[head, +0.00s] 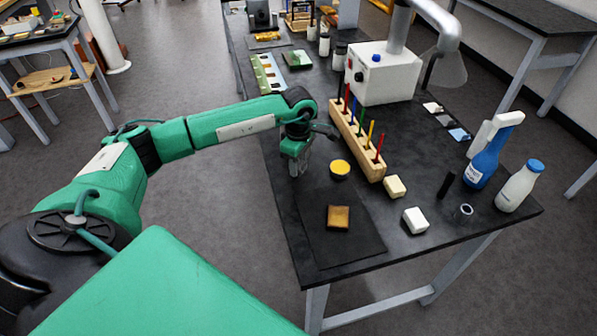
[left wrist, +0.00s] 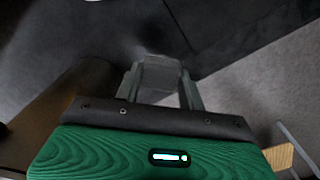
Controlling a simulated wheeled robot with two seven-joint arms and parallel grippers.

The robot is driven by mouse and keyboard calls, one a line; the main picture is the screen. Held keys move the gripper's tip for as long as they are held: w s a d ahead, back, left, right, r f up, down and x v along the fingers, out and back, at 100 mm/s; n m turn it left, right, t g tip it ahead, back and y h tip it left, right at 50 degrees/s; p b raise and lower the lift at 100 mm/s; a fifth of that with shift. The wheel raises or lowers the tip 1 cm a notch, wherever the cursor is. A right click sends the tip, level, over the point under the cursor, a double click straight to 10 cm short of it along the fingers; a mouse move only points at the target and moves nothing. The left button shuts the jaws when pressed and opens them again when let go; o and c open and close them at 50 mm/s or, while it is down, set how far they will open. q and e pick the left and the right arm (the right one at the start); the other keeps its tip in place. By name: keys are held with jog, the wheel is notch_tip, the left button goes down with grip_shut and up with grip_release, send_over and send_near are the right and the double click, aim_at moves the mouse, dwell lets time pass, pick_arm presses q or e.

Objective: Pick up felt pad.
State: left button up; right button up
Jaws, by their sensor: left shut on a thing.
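My left gripper (head: 296,166) is over the near left edge of the black table, beside the dark mat. In the left wrist view its fingers (left wrist: 160,88) are shut on a small flat grey piece, which looks like the felt pad (left wrist: 158,74). In the head view the pad is too small and dark to tell apart from the fingers. My right gripper is in neither view.
A gilt fragment (head: 338,216) lies on the dark mat (head: 350,245). A yellow-topped pot (head: 340,168) and a wooden rack of coloured tools (head: 358,140) stand close to the gripper's right. White and cream blocks (head: 416,220) and bottles (head: 519,186) stand farther right.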

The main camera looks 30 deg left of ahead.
aim_at(299, 164)
pick_arm(q)
notch_tip(299, 164, up, 16)
jog(key=b, duration=0.3)
jog(key=o, duration=0.3)
jog(key=shift+c, duration=0.8)
